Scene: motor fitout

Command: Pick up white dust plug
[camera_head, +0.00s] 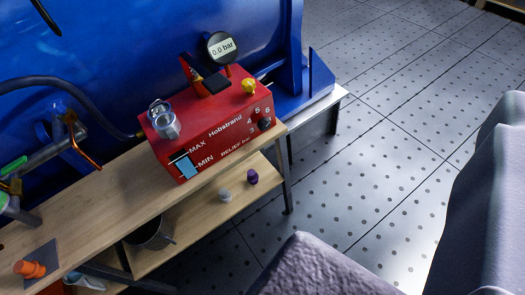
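A small white plug (225,195), which looks like the white dust plug, stands on the lower wooden shelf below the red box, left of the middle of the view. A small purple plug (252,177) stands just to its right and a little behind. My gripper (405,170) shows as two large grey fingers at the lower middle and right edge. The fingers are wide apart, with only floor visible between them. They are to the right of the white plug and apart from it. Nothing visible hides the plug.
A red box (210,135) with a gauge (220,47) stands on the upper bench (110,195), overhanging the lower shelf (200,217). A metal pot (152,235) stands left of the plugs. An orange plug (30,269) lies at lower left. Dotted floor (345,190) is clear.

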